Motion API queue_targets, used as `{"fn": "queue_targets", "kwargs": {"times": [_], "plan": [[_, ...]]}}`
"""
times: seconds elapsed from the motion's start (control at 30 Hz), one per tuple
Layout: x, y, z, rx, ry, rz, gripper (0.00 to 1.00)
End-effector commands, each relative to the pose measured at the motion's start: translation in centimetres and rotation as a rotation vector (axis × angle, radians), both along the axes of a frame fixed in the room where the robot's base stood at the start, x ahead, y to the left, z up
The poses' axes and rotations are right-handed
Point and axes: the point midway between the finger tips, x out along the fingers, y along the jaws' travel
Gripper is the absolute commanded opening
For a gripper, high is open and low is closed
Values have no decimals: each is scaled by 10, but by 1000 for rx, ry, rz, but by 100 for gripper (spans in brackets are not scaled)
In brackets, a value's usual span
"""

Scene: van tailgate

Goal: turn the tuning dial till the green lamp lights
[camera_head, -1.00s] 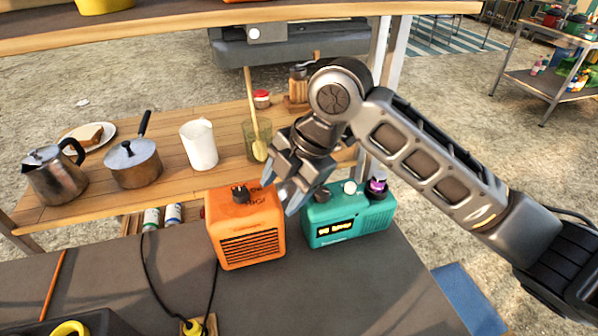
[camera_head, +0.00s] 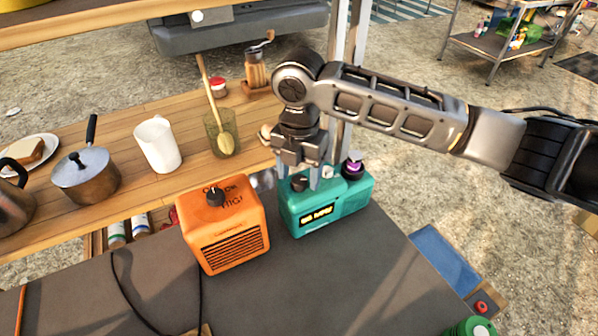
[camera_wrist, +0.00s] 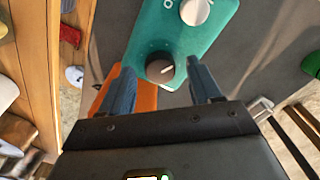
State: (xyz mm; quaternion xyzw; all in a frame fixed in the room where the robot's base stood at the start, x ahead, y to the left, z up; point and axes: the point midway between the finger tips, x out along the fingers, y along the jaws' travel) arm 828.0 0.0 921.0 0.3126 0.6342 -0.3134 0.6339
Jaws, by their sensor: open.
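A teal radio (camera_head: 335,207) with a lit yellow display (camera_head: 316,216) stands on the dark counter. Its top carries a dark dial (camera_head: 299,184), a pale knob (camera_head: 327,171) and a dark-and-purple piece (camera_head: 352,167). In the wrist view the dark dial (camera_wrist: 160,68) has a white pointer line, and the white knob (camera_wrist: 195,11) lies beyond it. My gripper (camera_head: 300,176) is open, pointing down over the dark dial. In the wrist view its fingers (camera_wrist: 160,75) lie on either side of the dial; contact is unclear. I cannot make out a lit green lamp.
An orange box (camera_head: 224,226) with its own dark knob stands close left of the radio. Behind is a wooden shelf with a white jug (camera_head: 158,146), a pot (camera_head: 86,177) and a green glass holding a spoon (camera_head: 222,134). The counter in front is clear apart from a cable.

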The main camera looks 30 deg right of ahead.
Motion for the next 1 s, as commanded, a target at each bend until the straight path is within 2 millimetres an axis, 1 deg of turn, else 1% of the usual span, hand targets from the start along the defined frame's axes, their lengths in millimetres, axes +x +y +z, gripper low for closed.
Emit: {"fn": "queue_targets", "kwargs": {"times": [0.13,0.37,0.9,0.93,1.0], "plan": [[0,0,-7,1,-1,0,63],[0,0,-7,1,-1,0,63],[0,0,-7,1,-1,0,11],[0,0,-7,1,-1,0,8],[0,0,-7,1,-1,-2,7]]}}
